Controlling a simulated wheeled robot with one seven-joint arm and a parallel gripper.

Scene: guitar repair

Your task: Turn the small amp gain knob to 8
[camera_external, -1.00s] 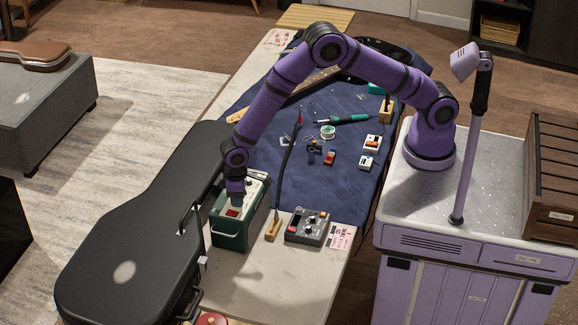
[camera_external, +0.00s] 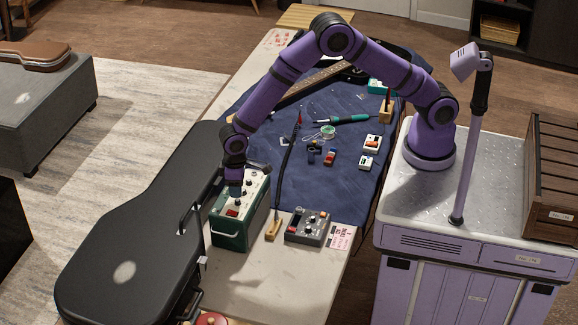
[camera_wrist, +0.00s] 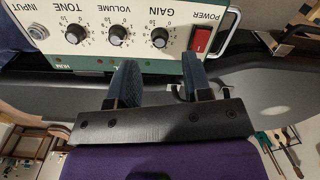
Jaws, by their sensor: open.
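The small green amp (camera_external: 229,236) stands on the bench with its pale control panel facing up. In the wrist view the gain knob (camera_wrist: 160,37) is black, in a ring of numbers under the GAIN label; its pointer setting is too small to read. My gripper (camera_wrist: 160,62) is open and empty, with one finger on each side of the gain knob's line and the tips just short of the knob in the picture. In the outside view my gripper (camera_external: 235,188) is above the amp's panel and hides part of it.
On the panel, the volume knob (camera_wrist: 117,34) and tone knob (camera_wrist: 77,33) sit left of gain, and the red power switch (camera_wrist: 201,39) right. A black guitar case (camera_external: 140,235) lies close left of the amp. A grey pedal box (camera_external: 307,228) stands to its right.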

